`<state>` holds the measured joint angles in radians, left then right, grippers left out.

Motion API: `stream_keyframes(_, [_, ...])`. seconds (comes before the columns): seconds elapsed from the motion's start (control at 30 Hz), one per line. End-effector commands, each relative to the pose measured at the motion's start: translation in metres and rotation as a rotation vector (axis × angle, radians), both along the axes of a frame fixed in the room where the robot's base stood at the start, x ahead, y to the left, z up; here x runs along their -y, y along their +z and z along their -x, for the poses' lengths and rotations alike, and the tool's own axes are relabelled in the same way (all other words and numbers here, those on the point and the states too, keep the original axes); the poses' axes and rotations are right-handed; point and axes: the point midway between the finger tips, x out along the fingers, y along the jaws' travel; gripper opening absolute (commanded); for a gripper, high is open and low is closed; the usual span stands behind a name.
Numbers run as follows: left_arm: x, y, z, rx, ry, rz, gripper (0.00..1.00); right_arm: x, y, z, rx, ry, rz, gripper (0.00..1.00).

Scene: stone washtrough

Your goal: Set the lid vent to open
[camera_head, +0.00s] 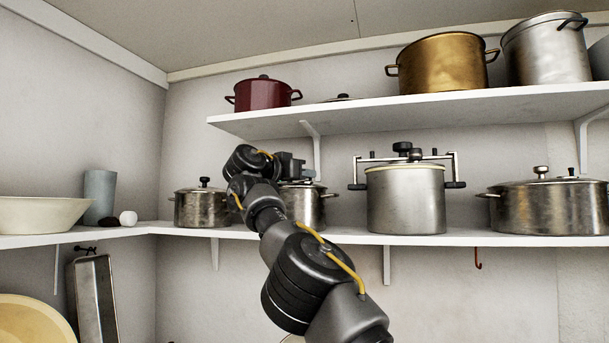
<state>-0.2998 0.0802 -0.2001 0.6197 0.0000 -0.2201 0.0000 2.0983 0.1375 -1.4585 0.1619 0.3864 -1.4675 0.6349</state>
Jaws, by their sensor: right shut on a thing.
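My right gripper (302,171) is above the lid of a steel pot (308,206) on the lower shelf. It is shut on a small dark part at the top of that lid, which looks like the lid vent; the fingers and wrist hide most of it, and its setting cannot be read. My arm covers the left part of this pot. My left gripper is not in view.
A small lidded pot (203,207) stands left of my wrist. A tall pot with a clamp bar (405,200) and a wide lidded pot (548,208) stand to the right. The upper shelf (400,110) overhangs close above my gripper.

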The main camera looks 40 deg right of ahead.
Motion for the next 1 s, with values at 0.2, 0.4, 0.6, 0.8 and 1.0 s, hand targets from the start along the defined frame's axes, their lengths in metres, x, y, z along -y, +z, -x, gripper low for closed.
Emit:
stream_keyframes(0.2, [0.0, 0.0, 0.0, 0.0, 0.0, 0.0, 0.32, 0.0, 0.0, 0.0, 0.0, 0.0, 0.0, 0.32])
stream_keyframes(0.4, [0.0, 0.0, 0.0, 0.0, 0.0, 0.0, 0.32, 0.0, 0.0, 0.0, 0.0, 0.0, 0.0, 0.32])
stream_keyframes(0.6, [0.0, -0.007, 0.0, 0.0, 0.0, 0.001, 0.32, -0.014, -0.002, 0.002, 0.0, 0.001, 0.001, 0.32])
stream_keyframes(0.8, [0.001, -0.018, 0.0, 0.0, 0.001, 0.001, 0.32, -0.053, -0.002, 0.007, 0.0, 0.003, 0.002, 0.32])
stream_keyframes(1.0, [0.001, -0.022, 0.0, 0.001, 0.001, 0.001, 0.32, -0.088, 0.0, 0.013, 0.001, 0.001, 0.001, 0.32])
